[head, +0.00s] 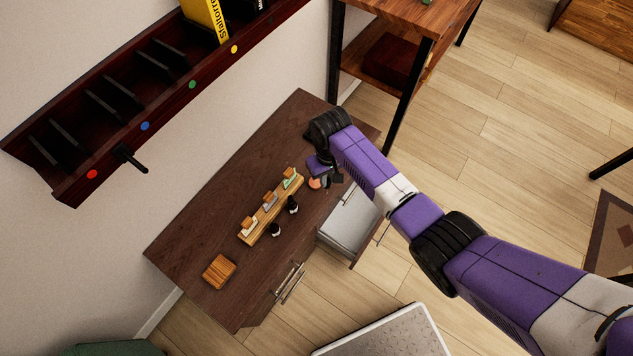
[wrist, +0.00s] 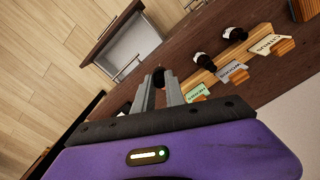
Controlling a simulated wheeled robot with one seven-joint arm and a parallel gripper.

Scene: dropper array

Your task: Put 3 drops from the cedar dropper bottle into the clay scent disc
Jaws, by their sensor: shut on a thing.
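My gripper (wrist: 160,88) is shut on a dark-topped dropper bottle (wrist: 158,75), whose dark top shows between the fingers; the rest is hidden. In the head view my gripper (head: 322,175) is over the desk, beside the green-card end of the wooden rack. A pinkish-orange round disc (head: 315,183), apparently the clay scent disc, shows just below my gripper, partly covered by it. I cannot tell if the bottle is right over the disc. Two other dark dropper bottles (head: 292,204) (head: 275,230) stand in front of the rack. The held bottle's label is hidden.
A striped wooden block (head: 218,271) lies on the dark desk (head: 190,243). An open drawer (head: 345,226) juts out below my arm. A wall shelf (head: 120,140) hangs behind.

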